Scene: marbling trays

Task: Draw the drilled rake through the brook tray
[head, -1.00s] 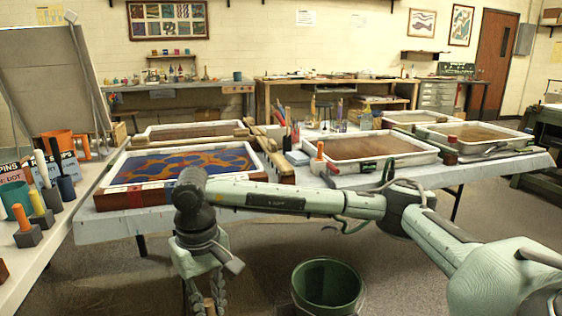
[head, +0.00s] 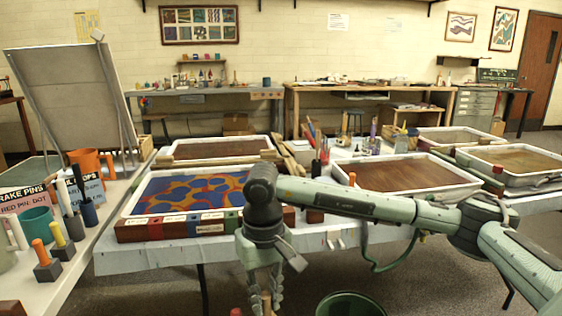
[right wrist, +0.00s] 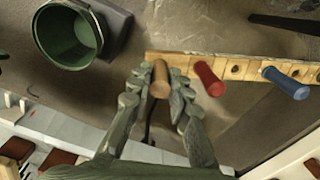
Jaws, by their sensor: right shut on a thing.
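My right gripper (head: 266,304) hangs at the lower edge of the head view, in front of the table. In the right wrist view its fingers (right wrist: 160,84) are shut on a short plain wooden handle (right wrist: 160,76). Behind the handle is a wooden bar with drilled holes (right wrist: 235,68), likely the drilled rake; a red peg (right wrist: 208,78) and a blue peg (right wrist: 287,84) stand along it. A tray with a blue and orange pattern (head: 128,203) is at the near left of the table. The word brook is not readable on any tray. My left gripper is out of view.
More pale-rimmed trays with brown liquid stand behind and right, one nearest the middle (head: 437,168). A green bucket (head: 350,304) is on the floor below the table. A white side table (head: 110,238) at left holds handles, cups and cards. Jars of tools stand between trays.

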